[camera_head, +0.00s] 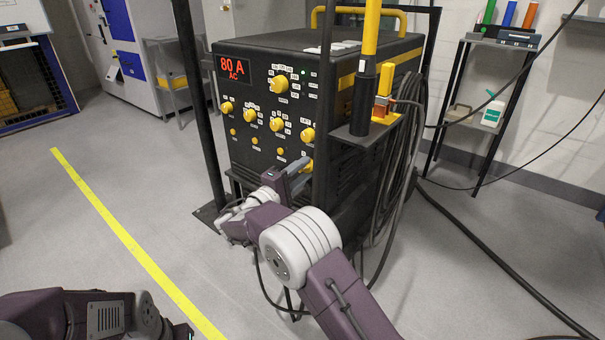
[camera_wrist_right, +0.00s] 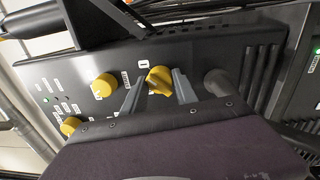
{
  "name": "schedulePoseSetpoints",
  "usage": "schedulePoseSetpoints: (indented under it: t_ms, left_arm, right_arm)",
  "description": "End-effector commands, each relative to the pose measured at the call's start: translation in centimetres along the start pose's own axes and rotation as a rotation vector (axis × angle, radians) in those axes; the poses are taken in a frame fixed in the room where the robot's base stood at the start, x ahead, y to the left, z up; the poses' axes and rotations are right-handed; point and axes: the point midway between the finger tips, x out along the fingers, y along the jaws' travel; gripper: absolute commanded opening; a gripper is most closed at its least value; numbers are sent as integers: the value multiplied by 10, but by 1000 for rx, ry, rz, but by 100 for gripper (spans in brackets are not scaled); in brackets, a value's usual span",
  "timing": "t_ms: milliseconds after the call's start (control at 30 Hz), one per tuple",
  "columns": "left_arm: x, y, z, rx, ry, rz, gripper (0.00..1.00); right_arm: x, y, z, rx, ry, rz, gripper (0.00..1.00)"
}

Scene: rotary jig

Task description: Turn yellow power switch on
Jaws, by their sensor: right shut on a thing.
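The yellow power switch (camera_head: 308,163) is at the lower right of the black machine's front panel. My right gripper (camera_head: 300,176) reaches the panel there. In the right wrist view its two grey fingers (camera_wrist_right: 158,88) sit on either side of the knob, shut on it. In the head view the fingers partly hide the switch. My left arm shows at the bottom left, with its fingers out of the picture.
The welding machine (camera_head: 262,170) has a red "80 A AC" display (camera_head: 233,68), a lit green light (camera_head: 304,73) and several other yellow knobs. Dark posts stand by its front. Cables (camera_head: 398,170) hang on its right side.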

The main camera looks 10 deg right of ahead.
Motion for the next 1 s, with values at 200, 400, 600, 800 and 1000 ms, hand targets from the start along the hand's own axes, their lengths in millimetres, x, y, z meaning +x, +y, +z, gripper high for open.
schedulePoseSetpoints:
  t_ms: [200, 400, 600, 800, 1000]
  left_arm:
    - [0, 0, 0, 0, 0, 0, 0]
    - [0, 0, 0, 0, 0, 0, 0]
    - [0, 0, 0, 0, 0, 0, 0]
    - [-5, 0, 0, 0, 0, 0, 0]
    - [-30, 1, -3, 0, 0, 0, 0]
  right_arm:
    - [0, -1, 0, 3, 1, -2, 0]
    - [0, -1, 0, 3, 1, -2, 48]
    - [0, 0, 0, 3, 0, -1, 56]
    - [-6, 2, 0, 2, 1, -1, 56]
    - [-50, 6, 0, -2, 5, 0, 56]
